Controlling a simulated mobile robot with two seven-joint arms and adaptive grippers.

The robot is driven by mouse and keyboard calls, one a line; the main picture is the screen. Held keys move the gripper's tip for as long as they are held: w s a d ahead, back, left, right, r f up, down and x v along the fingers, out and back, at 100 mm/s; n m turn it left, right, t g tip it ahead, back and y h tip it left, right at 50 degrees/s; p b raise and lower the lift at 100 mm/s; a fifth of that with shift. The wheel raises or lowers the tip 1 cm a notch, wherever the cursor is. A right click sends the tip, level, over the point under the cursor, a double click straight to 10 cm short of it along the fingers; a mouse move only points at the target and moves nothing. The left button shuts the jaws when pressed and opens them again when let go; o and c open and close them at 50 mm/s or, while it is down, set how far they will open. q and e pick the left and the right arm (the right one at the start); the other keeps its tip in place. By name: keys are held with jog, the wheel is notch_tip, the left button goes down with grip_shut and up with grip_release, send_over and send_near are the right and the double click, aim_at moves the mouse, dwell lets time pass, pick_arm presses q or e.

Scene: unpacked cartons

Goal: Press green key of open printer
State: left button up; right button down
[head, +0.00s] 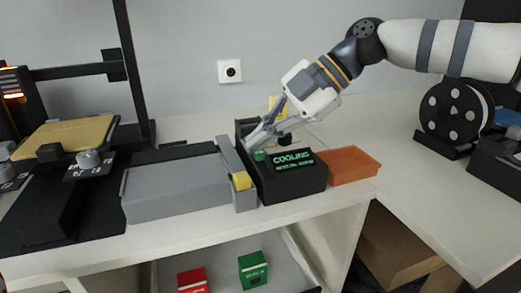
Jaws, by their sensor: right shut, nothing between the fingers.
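The open-frame printer stands at the left, with a black frame (122,65) and a gold bed (68,136). A black control box (290,187) at the middle of the bench has a lit screen (292,160) reading "COOLING". A small green key (259,155) shows on the box, left of the screen. My right gripper (252,143) is shut and empty, slanting down from the upper right. Its fingertips are just above and behind the green key in the picture; I cannot tell whether they touch it. My left gripper is not in view.
A grey block (175,190) and an upright grey plate (229,168) stand close left of the control box. An orange tray (350,163) sits at its right. A black spool (455,112) stands farther right. Red (193,281) and green (252,269) cartons are below the bench.

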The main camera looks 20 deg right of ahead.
aim_at(261, 154)
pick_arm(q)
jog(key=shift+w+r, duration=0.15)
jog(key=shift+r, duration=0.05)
pick_arm(e)
jog(key=shift+r, duration=0.4)
jog(key=shift+r+p, duration=0.75)
jog(key=shift+r, duration=1.8)
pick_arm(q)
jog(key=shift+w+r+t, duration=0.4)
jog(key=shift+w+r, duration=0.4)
